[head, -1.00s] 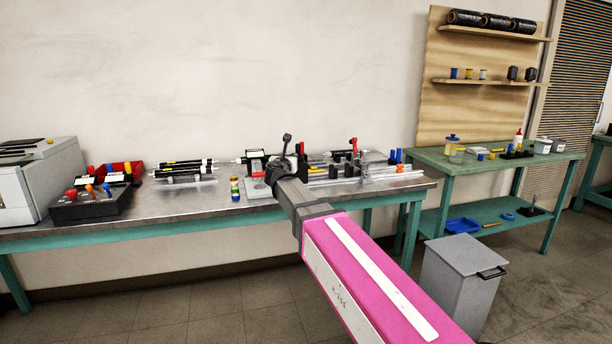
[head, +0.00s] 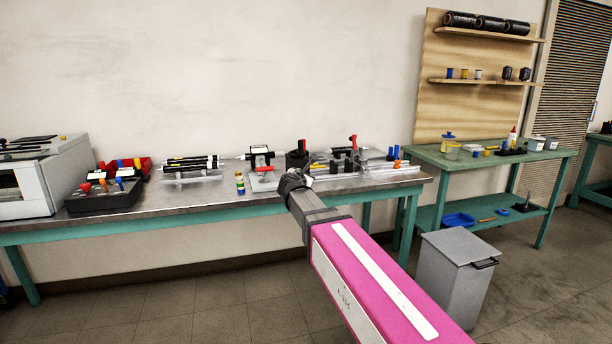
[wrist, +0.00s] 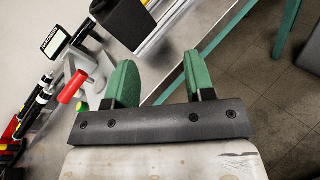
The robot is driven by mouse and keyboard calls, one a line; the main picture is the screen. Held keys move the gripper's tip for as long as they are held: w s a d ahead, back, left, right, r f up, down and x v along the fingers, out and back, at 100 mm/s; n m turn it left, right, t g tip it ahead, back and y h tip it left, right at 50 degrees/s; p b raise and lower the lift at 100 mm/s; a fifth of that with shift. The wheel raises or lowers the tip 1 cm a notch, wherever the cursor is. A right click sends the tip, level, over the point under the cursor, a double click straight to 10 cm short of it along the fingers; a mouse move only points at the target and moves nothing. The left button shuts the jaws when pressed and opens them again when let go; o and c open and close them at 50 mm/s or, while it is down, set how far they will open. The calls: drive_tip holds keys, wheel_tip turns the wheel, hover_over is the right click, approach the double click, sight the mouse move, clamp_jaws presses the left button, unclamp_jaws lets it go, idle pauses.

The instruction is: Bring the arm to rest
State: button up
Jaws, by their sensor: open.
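My arm (head: 372,278), with a pink and white link, reaches from the lower right toward the front edge of the steel-topped bench (head: 215,195). In the head view its dark wrist end covers the gripper's fingers. In the wrist view my gripper (wrist: 158,85) is open, its two green finger pads wide apart with nothing between them. The bench edge passes behind the fingers, and the floor shows to the right. A red-handled clamp (wrist: 72,87) on the bench shows left of the left finger, and a black block (wrist: 122,18) above it.
A grey bin (head: 455,275) stands on the floor right of my arm. A green side table (head: 490,160) is at the right. A black tray of coloured-handled tools (head: 105,197) and a grey machine (head: 40,175) are at the bench's left. The floor in front is clear.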

drive_tip(key=s+d+f+m+g, duration=0.45)
drive_tip(key=d+f+m, duration=0.3)
drive_tip(key=f, duration=0.25)
drive_tip(key=s+d+f+m+g, duration=0.4)
drive_tip(key=s+d+f+m, duration=0.3)
drive_tip(key=f, duration=0.3)
drive_tip(key=s+d+f+m+g+y, duration=0.2)
drive_tip(key=s+f+m+g, duration=0.1)
drive_tip(key=s+f+m, duration=0.4)
drive_tip(key=s+d+f+m+g+y, duration=0.2)
drive_tip(key=s+f+m, duration=0.4)
drive_tip(key=s, duration=0.3)
drive_tip(key=shift+s+d+f+m+g, duration=0.35)
drive_tip(key=shift+d+m+g, duration=0.25)
drive_tip(key=shift+g, duration=0.35)
